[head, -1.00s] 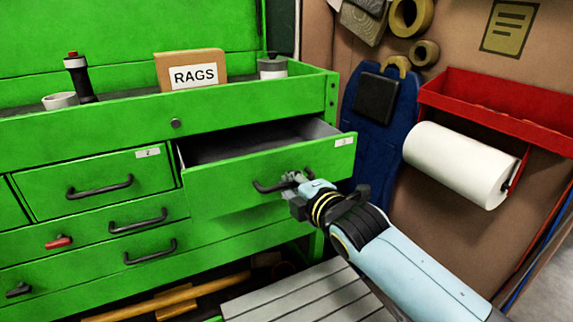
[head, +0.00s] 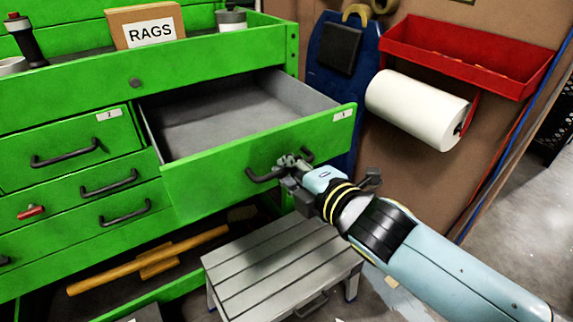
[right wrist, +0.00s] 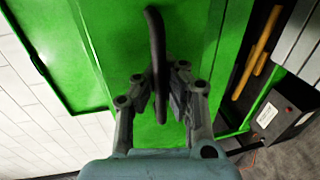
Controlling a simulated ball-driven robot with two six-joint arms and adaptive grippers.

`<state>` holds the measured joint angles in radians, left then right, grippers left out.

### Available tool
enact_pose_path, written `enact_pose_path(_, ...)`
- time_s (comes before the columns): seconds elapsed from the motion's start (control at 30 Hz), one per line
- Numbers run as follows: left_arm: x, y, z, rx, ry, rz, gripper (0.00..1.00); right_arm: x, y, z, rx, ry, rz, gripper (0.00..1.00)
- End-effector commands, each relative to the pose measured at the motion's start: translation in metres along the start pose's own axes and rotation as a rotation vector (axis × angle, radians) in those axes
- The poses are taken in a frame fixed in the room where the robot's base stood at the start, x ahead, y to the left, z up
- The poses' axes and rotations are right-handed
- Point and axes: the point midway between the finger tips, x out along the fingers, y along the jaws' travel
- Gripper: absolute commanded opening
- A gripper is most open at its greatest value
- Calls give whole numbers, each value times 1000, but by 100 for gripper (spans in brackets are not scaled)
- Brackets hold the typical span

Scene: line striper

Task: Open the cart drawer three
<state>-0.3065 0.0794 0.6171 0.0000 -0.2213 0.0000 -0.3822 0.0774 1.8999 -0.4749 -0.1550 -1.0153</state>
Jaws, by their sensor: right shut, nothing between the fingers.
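The open drawer (head: 250,165) juts out of the green cart at the upper right, its grey inside bare where I can see it. A small white label (head: 343,114) sits at its front corner, its number too small to read surely. My right gripper (head: 290,164) is shut at the drawer's dark bar handle (head: 262,175). In the right wrist view the fingers (right wrist: 161,88) lie close about the handle (right wrist: 156,45); whether they touch it I cannot tell. My left gripper is not in view.
A grey slatted step stool (head: 280,255) stands below the drawer. A low open compartment holds a yellow wooden-handled tool (head: 150,262). A RAGS box (head: 148,28) stands on the cart top. A paper roll (head: 415,108) hangs under a red shelf (head: 460,58) at right.

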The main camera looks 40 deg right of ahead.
Motion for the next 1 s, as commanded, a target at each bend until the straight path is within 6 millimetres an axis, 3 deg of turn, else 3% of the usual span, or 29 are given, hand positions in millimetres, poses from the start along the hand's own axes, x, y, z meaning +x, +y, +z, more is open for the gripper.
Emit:
enact_pose_path(0.07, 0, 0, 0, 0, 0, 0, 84, 0, 0, 0, -1, 0, 0, 0)
enact_pose_path(0.33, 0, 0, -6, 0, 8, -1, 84, 0, 0, 0, -1, 0, 0, 34)
enact_pose_path(0.67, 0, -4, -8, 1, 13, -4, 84, -4, 0, 0, 0, 0, -1, 34)
enact_pose_path(0.77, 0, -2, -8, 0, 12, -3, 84, -16, -1, 0, -1, 0, -2, 34)
enact_pose_path(1.0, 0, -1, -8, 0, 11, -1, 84, -72, -2, 0, -3, -1, -4, 34)
